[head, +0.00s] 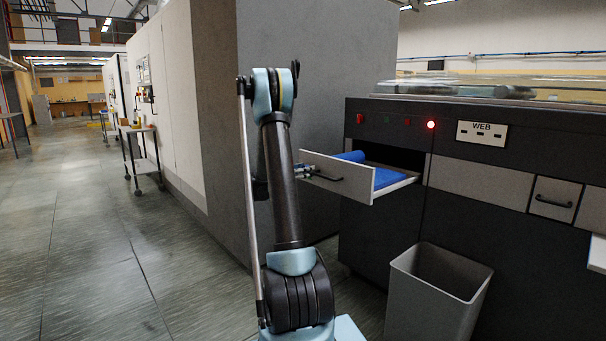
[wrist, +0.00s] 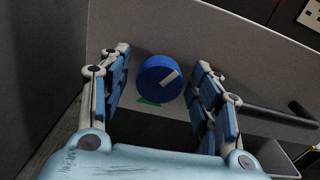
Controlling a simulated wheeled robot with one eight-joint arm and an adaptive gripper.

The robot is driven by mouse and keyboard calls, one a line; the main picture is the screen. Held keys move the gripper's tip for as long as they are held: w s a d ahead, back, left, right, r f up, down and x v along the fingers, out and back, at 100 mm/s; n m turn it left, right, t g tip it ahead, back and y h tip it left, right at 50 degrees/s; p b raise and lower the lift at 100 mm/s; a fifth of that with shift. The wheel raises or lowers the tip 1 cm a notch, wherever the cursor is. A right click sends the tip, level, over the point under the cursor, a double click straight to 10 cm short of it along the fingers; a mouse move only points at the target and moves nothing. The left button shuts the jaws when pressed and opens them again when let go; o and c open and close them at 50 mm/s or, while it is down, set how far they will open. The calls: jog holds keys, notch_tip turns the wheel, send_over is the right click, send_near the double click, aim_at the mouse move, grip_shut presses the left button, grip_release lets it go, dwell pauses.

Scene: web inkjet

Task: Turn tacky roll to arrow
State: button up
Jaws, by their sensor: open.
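The tacky roll (head: 350,156) is blue and lies at the left side of the open drawer (head: 345,180). In the wrist view, a round blue end of the roll (wrist: 158,78) stands out from the grey drawer front, with a white line mark pointing to the upper right. A green arrow (wrist: 148,101) is on the drawer front just below and left of it. My gripper (wrist: 161,66) is open, with one finger on each side of the blue end and gaps visible on both sides. In the head view my gripper (head: 304,171) is small, at the drawer front.
A black bar handle (wrist: 268,114) on the drawer front is just right of my right finger. A grey bin (head: 437,290) stands on the floor below the drawer's right side. A tall grey cabinet wall (head: 310,90) is behind my arm. Open floor lies left.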

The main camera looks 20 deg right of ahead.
jog(key=c, duration=1.1)
jog(key=shift+a, duration=0.1)
